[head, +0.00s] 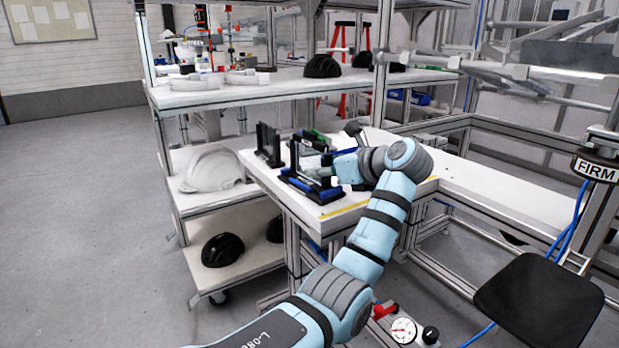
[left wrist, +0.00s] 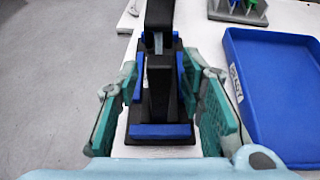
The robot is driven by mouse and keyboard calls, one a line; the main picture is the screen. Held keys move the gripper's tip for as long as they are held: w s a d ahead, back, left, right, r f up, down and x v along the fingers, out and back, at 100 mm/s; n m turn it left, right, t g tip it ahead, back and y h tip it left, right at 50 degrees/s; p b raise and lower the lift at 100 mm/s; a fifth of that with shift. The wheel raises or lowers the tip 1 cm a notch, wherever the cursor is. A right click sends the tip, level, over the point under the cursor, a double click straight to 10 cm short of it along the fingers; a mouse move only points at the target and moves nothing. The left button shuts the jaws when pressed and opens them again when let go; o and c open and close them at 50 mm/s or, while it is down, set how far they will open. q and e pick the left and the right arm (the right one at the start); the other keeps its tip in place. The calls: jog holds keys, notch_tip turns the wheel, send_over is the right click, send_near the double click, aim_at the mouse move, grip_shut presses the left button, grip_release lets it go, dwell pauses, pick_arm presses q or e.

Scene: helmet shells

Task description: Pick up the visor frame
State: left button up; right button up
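A black upright frame (head: 296,158) stands in a dark base with blue pads on the white worktable. In the left wrist view the black upright part (left wrist: 159,75) rises from the base with blue pads (left wrist: 160,131). I cannot tell for certain which black part is the visor frame. My left gripper (head: 327,170) is at the right side of the frame. In the left wrist view my left gripper (left wrist: 162,75) is open, its teal-padded fingers on either side of the black upright, with gaps visible. My right gripper is not in view.
A blue tray (left wrist: 268,95) lies close to the right finger. A grey holder with green items (left wrist: 240,10) is beyond it. Another black upright (head: 268,146) stands left of the frame. A shelf (head: 250,92) runs behind the table. A black stool (head: 540,300) is at right.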

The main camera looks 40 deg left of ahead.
pick_arm(q)
grip_shut()
jog(key=shift+r, duration=0.1)
